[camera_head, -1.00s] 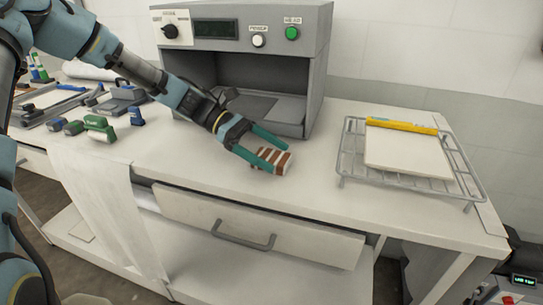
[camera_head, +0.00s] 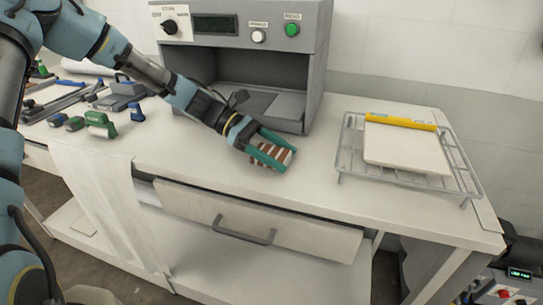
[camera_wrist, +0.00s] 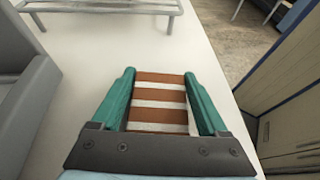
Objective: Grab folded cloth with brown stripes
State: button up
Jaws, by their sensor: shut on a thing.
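The folded cloth with brown and white stripes (camera_head: 272,153) is at the front part of the white worktop, in front of the grey press. In the wrist view the cloth (camera_wrist: 160,103) sits between the two teal fingers. My gripper (camera_head: 274,155) is shut on the cloth, with a finger along each side; it also shows in the wrist view (camera_wrist: 162,95). I cannot tell whether the cloth is lifted off the worktop.
The grey press (camera_head: 262,70) stands behind my gripper. A wire rack (camera_head: 350,160) with a white board (camera_head: 400,146) and a yellow-edged bar (camera_head: 400,122) is at right. Green and blue tools (camera_head: 100,124) lie at left. A drawer (camera_head: 255,222) below is partly open.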

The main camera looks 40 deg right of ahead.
jog(key=shift+c, duration=1.3)
jog(key=shift+r, duration=0.1)
